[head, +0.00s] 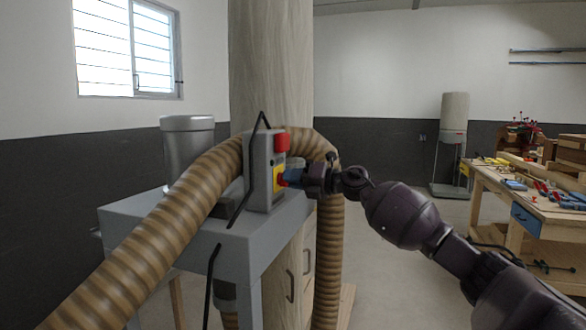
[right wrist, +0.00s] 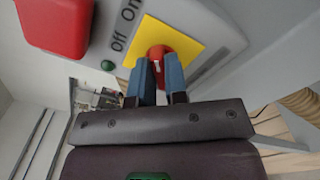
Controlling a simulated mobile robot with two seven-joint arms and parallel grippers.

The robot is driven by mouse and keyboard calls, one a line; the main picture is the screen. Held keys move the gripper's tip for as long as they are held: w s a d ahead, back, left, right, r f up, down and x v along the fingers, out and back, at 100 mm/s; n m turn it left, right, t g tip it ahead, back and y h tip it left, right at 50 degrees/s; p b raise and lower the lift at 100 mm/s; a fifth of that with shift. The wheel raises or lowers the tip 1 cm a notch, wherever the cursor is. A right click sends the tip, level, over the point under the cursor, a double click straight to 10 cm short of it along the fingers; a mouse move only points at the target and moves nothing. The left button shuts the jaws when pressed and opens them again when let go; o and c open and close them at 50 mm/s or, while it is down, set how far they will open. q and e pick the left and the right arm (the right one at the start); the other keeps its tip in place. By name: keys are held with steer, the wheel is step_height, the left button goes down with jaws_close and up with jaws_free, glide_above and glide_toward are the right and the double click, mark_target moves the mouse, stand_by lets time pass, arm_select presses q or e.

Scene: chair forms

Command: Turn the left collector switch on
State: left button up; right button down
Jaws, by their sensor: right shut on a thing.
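The collector switch box (head: 262,172) is a grey upright box on the grey machine, with a red button (head: 281,141) at its top and a yellow plate (head: 277,182) lower down. In the right wrist view the yellow plate (right wrist: 188,48) carries a red rotary knob (right wrist: 160,54), beside the words "Off" and "On". My right gripper (head: 289,176) reaches the box from the right. In the right wrist view its two blue fingertips (right wrist: 159,72) are shut on the red knob, which they partly hide. My left gripper is not in view.
A ribbed brown hose (head: 160,230) curves in front of the grey machine top (head: 215,230) and behind the box. A grey canister (head: 187,140) stands behind. A workbench with tools (head: 520,190) stands at the right, with open floor between.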

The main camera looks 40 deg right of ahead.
arm_select(q)
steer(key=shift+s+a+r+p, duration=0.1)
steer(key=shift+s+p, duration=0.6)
steer(key=shift+p, duration=0.1)
arm_select(e)
steer(key=shift+f+m, duration=0.15)
steer(key=shift+m, duration=3.95)
steer(key=c, duration=1.1)
jaws_free()
steer(key=shift+c, duration=0.2)
steer(key=shift+d, duration=0.1)
